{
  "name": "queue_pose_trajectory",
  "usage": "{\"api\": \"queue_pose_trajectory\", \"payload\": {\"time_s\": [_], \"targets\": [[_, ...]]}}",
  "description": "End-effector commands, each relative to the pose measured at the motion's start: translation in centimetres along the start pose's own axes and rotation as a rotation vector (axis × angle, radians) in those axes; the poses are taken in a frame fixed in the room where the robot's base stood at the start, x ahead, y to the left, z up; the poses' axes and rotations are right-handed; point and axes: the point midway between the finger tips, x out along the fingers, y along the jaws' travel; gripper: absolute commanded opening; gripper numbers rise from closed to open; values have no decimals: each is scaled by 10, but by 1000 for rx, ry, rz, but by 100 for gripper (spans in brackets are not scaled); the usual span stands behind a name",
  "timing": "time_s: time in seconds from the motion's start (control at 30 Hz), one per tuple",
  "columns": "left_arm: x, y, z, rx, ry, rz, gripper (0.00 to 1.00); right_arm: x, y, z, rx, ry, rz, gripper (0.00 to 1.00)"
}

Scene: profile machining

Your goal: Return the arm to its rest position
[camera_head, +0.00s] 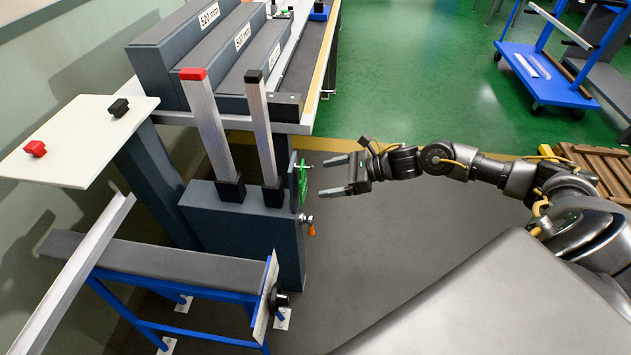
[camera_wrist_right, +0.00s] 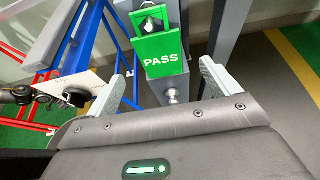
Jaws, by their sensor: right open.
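My right gripper (camera_head: 338,175) is open and empty in the head view, held in the air just right of the dark machine block (camera_head: 243,230). Its two fingers point left toward the block. In the right wrist view the spread fingers (camera_wrist_right: 160,86) have nothing between them that they hold. A green PASS sign (camera_wrist_right: 160,55) hangs ahead of them, and the same sign shows edge-on in the head view (camera_head: 303,183). My right arm reaches in from the right edge. My left gripper is not in view.
Two upright profiles, one red-capped (camera_head: 207,125) and one black-capped (camera_head: 262,130), stand in the block. A white panel (camera_head: 75,150) holds a red and a black piece. A blue-framed stand (camera_head: 190,320) is at front left. A blue cart (camera_head: 545,75) stands far right. Floor below my right arm is clear.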

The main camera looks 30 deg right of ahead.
Motion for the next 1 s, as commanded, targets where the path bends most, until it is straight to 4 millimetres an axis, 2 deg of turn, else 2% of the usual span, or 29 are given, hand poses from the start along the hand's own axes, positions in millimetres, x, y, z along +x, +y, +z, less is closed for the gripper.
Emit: {"api": "queue_pose_trajectory", "payload": {"time_s": [0.1, 0.3, 0.77, 0.87, 0.97, 1.0], "targets": [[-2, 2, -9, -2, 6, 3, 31, -21, 0, -2, -1, 3, 0, 88], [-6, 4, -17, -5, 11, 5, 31, -40, 0, -1, 1, 1, 0, 88], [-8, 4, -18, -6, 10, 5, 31, -41, -3, -2, 35, -3, -11, 88], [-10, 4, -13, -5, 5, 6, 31, -32, -17, -16, 202, -20, -66, 88], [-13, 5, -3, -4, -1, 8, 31, -16, -41, -55, 555, -55, -184, 88], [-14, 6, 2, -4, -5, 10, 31, -9, -48, -80, 742, -77, -244, 88]]}}
